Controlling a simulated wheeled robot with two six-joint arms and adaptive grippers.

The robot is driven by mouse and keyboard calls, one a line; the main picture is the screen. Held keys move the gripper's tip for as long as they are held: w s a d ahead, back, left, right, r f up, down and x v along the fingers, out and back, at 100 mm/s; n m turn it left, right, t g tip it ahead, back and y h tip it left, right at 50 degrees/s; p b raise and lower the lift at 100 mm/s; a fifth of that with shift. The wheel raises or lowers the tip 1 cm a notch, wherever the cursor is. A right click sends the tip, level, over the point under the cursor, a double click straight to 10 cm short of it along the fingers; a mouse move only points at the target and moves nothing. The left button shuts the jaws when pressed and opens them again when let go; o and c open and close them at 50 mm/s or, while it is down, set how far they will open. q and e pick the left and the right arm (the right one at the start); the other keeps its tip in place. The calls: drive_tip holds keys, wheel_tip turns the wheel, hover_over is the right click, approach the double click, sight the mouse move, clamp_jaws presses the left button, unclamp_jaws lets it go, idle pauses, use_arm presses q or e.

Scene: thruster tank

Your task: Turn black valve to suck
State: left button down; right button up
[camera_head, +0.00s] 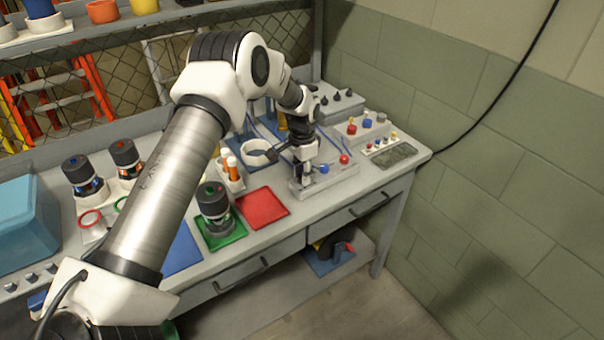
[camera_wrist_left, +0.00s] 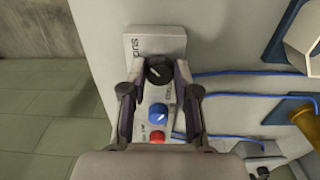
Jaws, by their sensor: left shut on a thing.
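The black valve (camera_wrist_left: 159,70) is a round dark knob with a pale pointer line on a light control block (camera_wrist_left: 157,38). Lettering is printed beside the knob; I cannot read all of it. My left gripper (camera_wrist_left: 158,78) has its two fingers on either side of the knob and is shut on it. In the head view my left gripper (camera_head: 304,172) points down at the block (camera_head: 335,182) near the front right of the bench, hiding the black valve. A blue knob (camera_wrist_left: 158,114) and a red knob (camera_wrist_left: 157,137) sit on the same block. My right gripper is not in view.
A red mat (camera_head: 262,208) and a green mat (camera_head: 220,238) with a dark canister (camera_head: 213,204) lie left of the block. More small control boxes (camera_head: 362,128) stand behind it. A wall (camera_head: 500,190) closes the right side. Blue tubes (camera_wrist_left: 240,72) run beside the block.

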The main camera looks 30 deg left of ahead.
use_arm(q)
drive_tip(key=shift+s+d+f, duration=0.1)
drive_tip(key=shift+s+f, duration=0.05)
drive_tip(key=shift+f, duration=0.1)
drive_tip(key=c, duration=0.9)
unclamp_jaws()
drive_tip(key=shift+o, duration=0.3)
drive_tip(key=shift+w, duration=0.25)
wheel_tip(320, 180, up, 12)
